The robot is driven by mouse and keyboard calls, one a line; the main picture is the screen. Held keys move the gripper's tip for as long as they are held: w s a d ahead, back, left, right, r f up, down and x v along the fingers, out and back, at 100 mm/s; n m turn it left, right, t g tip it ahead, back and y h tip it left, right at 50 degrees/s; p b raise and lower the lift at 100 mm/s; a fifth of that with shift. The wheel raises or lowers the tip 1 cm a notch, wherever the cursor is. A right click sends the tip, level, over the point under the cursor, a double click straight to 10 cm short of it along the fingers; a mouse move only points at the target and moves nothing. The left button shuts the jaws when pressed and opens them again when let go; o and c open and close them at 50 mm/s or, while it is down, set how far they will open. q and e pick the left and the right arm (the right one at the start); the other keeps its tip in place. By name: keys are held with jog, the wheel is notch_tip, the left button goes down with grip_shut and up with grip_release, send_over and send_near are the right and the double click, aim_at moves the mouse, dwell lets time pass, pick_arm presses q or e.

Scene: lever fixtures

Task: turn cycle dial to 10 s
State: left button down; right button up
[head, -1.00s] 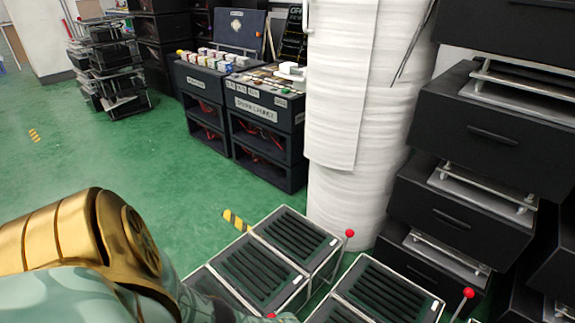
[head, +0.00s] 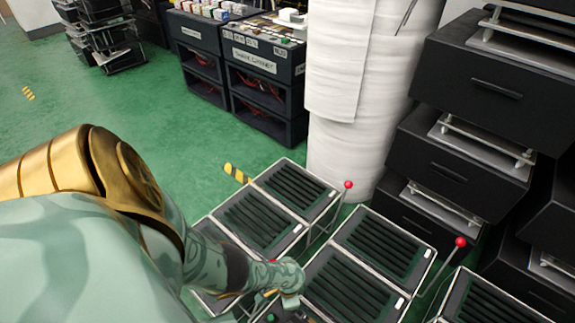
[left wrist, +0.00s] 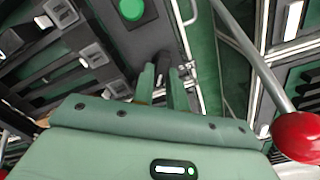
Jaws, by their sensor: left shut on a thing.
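My left arm reaches down from the left in the head view, its hand (head: 290,275) low among the slatted units. In the left wrist view my left gripper (left wrist: 160,78) has its two green fingers close together, shut on a small dark part between the tips. That part is mostly hidden by the fingers; I take it for the cycle dial, but its markings and pointer cannot be read. A round green button (left wrist: 131,9) sits on a dark panel just beyond the fingertips. My right gripper is not in view.
Red-knobbed levers (head: 348,185) and (head: 460,242) rise beside the slatted units (head: 290,187). A red lever knob (left wrist: 298,136) is close at right in the left wrist view. A white wrapped column (head: 345,100) and black drawer stacks (head: 465,145) stand behind. Green floor (head: 110,110) is clear at left.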

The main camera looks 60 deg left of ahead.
pick_arm(q)
jog(key=n, duration=0.6)
jog(key=shift+a, duration=0.2)
jog(key=shift+n, duration=0.5)
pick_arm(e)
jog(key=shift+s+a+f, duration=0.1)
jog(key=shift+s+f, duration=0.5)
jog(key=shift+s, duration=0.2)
pick_arm(q)
jog(key=c, duration=1.4)
grip_release()
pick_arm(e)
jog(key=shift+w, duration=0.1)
